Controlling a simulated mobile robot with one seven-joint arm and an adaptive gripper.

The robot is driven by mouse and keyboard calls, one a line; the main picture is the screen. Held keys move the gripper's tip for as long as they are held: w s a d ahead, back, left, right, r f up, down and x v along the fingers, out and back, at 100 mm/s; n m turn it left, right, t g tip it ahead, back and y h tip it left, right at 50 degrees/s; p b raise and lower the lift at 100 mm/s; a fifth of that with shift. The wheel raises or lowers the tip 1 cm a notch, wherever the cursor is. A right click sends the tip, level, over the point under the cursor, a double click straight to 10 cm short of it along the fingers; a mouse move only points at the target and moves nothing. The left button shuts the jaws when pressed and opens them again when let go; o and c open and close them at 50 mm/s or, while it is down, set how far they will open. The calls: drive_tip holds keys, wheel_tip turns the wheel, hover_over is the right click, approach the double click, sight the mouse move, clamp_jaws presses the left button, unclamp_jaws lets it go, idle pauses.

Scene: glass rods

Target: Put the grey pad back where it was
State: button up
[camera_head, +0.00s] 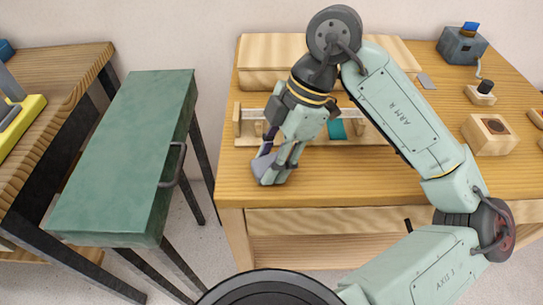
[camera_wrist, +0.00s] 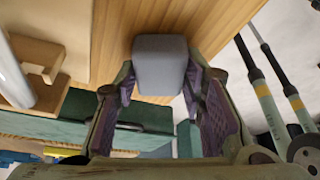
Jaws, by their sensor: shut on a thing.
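The grey pad (camera_head: 264,171) is between the fingertips of my gripper (camera_head: 274,168), near the left front corner of the wooden table in the head view. In the wrist view the pad (camera_wrist: 160,62) shows as a smooth rounded grey block between the purple-lined fingers of my gripper (camera_wrist: 163,95). My gripper is shut on it. The pad is over or close to the tabletop; I cannot tell whether it touches the wood.
A wooden rack (camera_head: 238,122) with a glass rod stands just behind my gripper, partly hidden by it; a teal piece (camera_head: 337,130) shows there. A flat grey piece (camera_head: 426,81) lies farther back. A green table (camera_head: 125,150) stands left across a gap. The front-middle tabletop is clear.

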drive_tip(key=shift+f, duration=0.2)
drive_tip(key=o, duration=1)
drive_tip(key=shift+r, duration=0.1)
drive_tip(key=shift+r, duration=0.2)
drive_tip(key=shift+w+d+r, duration=0.15)
drive_tip(key=shift+d+r, duration=0.05)
drive_tip(key=shift+r, duration=0.1)
drive_tip(key=b+v, duration=0.1)
drive_tip(key=v, duration=1)
drive_tip(key=shift+r, duration=0.1)
